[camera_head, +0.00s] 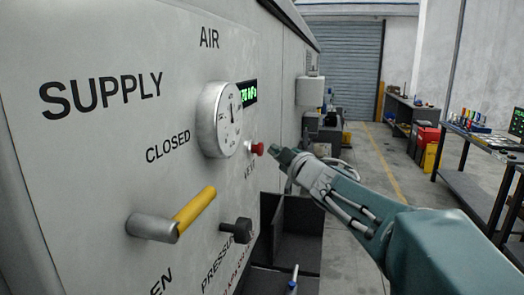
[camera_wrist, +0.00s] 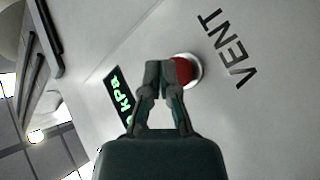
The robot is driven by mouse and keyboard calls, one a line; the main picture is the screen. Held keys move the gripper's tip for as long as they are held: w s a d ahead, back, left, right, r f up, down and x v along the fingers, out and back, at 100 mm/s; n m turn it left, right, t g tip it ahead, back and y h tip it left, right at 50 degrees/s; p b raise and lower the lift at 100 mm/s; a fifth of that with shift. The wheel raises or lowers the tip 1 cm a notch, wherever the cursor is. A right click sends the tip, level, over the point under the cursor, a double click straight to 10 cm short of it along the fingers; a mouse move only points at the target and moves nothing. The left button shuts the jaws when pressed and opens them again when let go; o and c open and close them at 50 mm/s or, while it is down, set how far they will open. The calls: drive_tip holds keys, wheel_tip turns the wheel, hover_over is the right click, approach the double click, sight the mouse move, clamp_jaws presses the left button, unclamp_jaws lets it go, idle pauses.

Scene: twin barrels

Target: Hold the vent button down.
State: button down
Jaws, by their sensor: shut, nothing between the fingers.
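The red vent button (camera_head: 257,149) sticks out from the grey panel, right of the round gauge (camera_head: 220,120) in the head view. In the wrist view the button (camera_wrist: 183,71) sits in a pale ring beside the word VENT, partly hidden by my fingertips. My gripper (camera_head: 279,157) is shut and empty, its tips pointing at the panel. In the head view a small gap shows between the tips and the button. In the wrist view the gripper (camera_wrist: 164,72) overlaps the button's left side; contact cannot be told there.
A yellow-handled lever (camera_head: 194,210) and a dark knob (camera_head: 237,231) stick out of the panel below the gauge. A green kPa display (camera_head: 248,92) is above the button. Dark bins (camera_head: 297,230) stand below my gripper. Benches (camera_head: 480,146) line the right side, with open floor between.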

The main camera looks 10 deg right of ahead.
drive_tip(key=shift+a, duration=0.1)
idle(0.7)
drive_tip(key=shift+w+a+r, duration=0.1)
drive_tip(key=shift+a, duration=0.15)
drive_tip(key=shift+w+a, duration=0.2)
drive_tip(key=shift+a, duration=0.3)
idle(0.9)
idle(0.9)
drive_tip(key=shift+s+d, duration=0.35)
drive_tip(key=shift+d, duration=0.5)
drive_tip(key=shift+s+d, duration=0.3)
drive_tip(key=shift+d, duration=0.45)
drive_tip(key=shift+s+d, duration=0.35)
drive_tip(key=shift+d, duration=0.45)
drive_tip(key=shift+s+d, duration=0.3)
drive_tip(key=shift+d, duration=0.45)
